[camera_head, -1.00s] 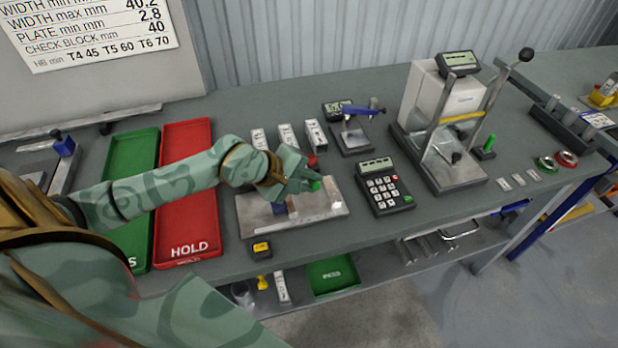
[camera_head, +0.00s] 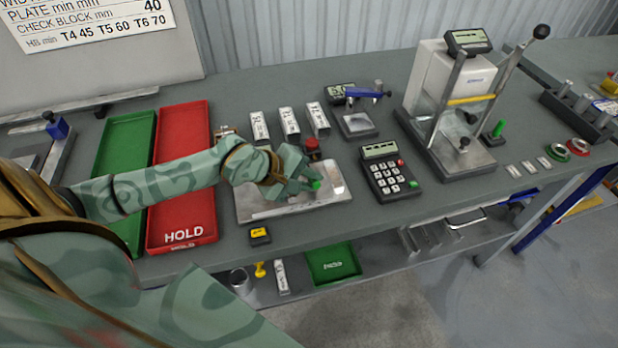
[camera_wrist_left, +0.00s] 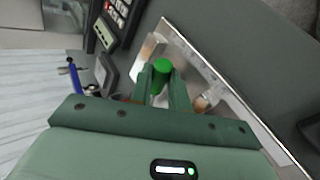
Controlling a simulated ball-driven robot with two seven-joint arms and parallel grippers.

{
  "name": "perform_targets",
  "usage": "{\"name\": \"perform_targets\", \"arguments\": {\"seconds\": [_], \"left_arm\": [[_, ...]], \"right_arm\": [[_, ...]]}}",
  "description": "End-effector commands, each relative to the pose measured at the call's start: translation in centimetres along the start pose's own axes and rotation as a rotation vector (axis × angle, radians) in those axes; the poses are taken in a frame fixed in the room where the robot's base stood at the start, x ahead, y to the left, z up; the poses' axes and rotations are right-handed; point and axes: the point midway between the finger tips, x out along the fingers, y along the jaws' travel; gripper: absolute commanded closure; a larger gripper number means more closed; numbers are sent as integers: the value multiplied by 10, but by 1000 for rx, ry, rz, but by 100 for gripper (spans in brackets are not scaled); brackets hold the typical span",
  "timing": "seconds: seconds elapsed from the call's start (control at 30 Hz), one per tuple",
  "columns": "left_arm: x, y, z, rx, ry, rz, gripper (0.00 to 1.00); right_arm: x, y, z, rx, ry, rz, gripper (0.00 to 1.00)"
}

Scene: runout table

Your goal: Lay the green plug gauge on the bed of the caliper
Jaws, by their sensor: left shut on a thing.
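My left gripper (camera_head: 303,183) is shut on the green plug gauge (camera_head: 316,185). The gauge's round green end also shows in the left wrist view (camera_wrist_left: 162,66), between my fingers (camera_wrist_left: 160,92). The gauge is over a pale metal plate (camera_head: 265,212) with upright blocks, which looks like the caliper's bed. In the wrist view one block (camera_wrist_left: 150,46) shows on each side of the gauge. Fingers hide the gauge's lower part, so I cannot tell whether it touches the plate. My right gripper is not in view.
A red HOLD tray (camera_head: 182,235) and a green tray (camera_head: 128,130) lie left of the plate. A keypad unit (camera_head: 390,170) stands to its right, and several labelled blocks (camera_head: 289,122) lie behind it. A yellow-topped box (camera_head: 260,235) sits at the front edge.

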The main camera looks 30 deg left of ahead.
Motion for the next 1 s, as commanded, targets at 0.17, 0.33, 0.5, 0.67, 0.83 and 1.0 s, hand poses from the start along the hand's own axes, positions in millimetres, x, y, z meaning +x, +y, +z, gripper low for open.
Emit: {"name": "perform_targets", "arguments": {"seconds": [0.17,0.33,0.5,0.67,0.83,1.0], "left_arm": [[0,0,0,0,0,1,57],[0,0,0,0,0,0,57],[-10,0,0,1,1,-1,57],[-44,0,0,4,2,-5,57],[-86,0,1,5,0,-6,57],[-116,2,2,2,-2,-5,57]], "right_arm": [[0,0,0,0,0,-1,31],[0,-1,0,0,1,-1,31],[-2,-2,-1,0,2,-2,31],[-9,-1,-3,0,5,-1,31],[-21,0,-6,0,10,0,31],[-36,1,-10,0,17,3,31]]}}
